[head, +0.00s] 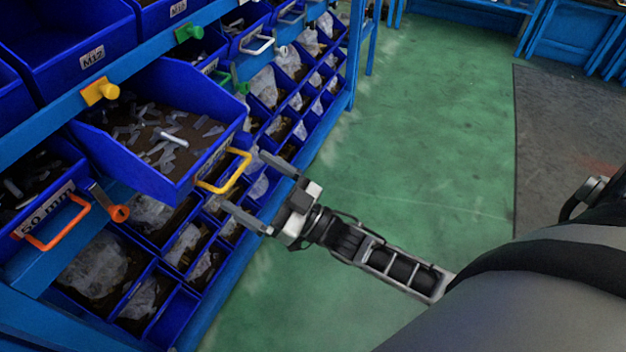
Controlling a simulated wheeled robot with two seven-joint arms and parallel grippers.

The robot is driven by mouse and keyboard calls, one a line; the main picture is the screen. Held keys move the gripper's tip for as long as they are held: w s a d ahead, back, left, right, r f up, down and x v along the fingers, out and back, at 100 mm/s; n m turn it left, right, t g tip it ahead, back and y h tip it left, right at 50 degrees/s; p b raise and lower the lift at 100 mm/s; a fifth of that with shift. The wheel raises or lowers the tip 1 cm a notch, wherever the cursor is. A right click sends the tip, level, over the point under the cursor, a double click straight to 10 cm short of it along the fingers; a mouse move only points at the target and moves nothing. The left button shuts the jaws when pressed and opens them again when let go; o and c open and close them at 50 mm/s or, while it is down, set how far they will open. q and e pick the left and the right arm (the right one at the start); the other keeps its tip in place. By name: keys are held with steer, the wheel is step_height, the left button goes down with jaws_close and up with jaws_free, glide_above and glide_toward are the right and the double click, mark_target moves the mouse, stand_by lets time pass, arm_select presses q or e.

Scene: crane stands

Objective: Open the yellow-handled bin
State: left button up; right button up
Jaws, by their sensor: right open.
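The yellow-handled bin (206,174) is a blue tray in the rack at the left. It juts out well beyond the rack's blue rail, and its inside shows small metal parts. Its yellow handle (238,172) is on the front face, toward my right gripper. My right gripper (247,182) is open, with its two fingers pointing at the handle, one on the upper side and one on the lower side. The handle appears free of the fingers; I cannot tell the exact depth gap. My left gripper is not in view.
An orange-handled bin (52,222) is at the lower left, and a white-handled bin (257,43) is farther back. Yellow (100,92), green (188,33) and orange (118,212) knobs stick out from the rails. The green floor (410,130) to the right is clear.

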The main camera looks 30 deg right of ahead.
steer(key=b+v, duration=0.2)
steer(key=v, duration=1.1)
steer(key=shift+s+d, duration=0.15)
steer(key=shift+s, duration=0.2)
steer(key=shift+f, duration=0.1)
steer(key=s+a+f+m+g+h, duration=0.3)
steer(key=a+f+g+h, duration=0.3)
steer(key=f+g+h, duration=0.2)
steer(key=shift+f+m+h, duration=0.7)
steer(key=shift+f, duration=0.05)
